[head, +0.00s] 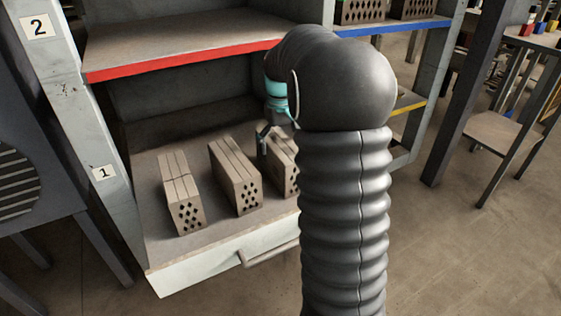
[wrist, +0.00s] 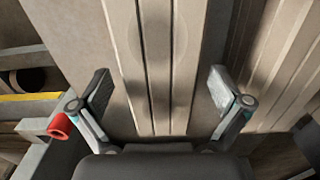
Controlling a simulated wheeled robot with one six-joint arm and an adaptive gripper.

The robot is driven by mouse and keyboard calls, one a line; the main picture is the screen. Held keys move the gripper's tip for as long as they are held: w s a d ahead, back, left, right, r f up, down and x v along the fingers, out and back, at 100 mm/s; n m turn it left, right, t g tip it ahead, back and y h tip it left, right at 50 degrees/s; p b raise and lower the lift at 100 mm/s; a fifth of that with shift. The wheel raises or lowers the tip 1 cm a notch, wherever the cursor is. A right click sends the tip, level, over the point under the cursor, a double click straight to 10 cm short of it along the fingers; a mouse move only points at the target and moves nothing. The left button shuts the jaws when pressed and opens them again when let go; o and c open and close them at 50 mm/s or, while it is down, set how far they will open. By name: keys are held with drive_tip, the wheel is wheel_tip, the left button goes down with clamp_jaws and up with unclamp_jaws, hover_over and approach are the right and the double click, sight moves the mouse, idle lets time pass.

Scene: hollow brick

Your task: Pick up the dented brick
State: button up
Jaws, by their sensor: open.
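Three grey-brown hollow bricks stand in a row on the lower shelf in the head view: a left brick (head: 180,192) with a thin line across its top, a middle brick (head: 235,176), and a right brick (head: 284,163) partly hidden by my arm. My gripper (head: 263,142) is at the right brick. In the wrist view my open gripper (wrist: 160,92) has one finger on each side of a grooved brick (wrist: 150,65), apparently the right one. A faint round hollow shows on its top. Nothing is gripped; finger contact cannot be told.
The lower shelf's pale front edge (head: 215,262) has a handle. A red-edged shelf (head: 180,62) hangs above the bricks. A neighbouring grooved brick (wrist: 275,55) lies to the right in the wrist view. A yellow-edged shelf (wrist: 30,97) is at left.

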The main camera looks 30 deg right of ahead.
drive_tip(key=shift+c, duration=0.3)
drive_tip(key=c, duration=1.6)
drive_tip(key=shift+c, duration=1)
drive_tip(key=shift+r, duration=0.1)
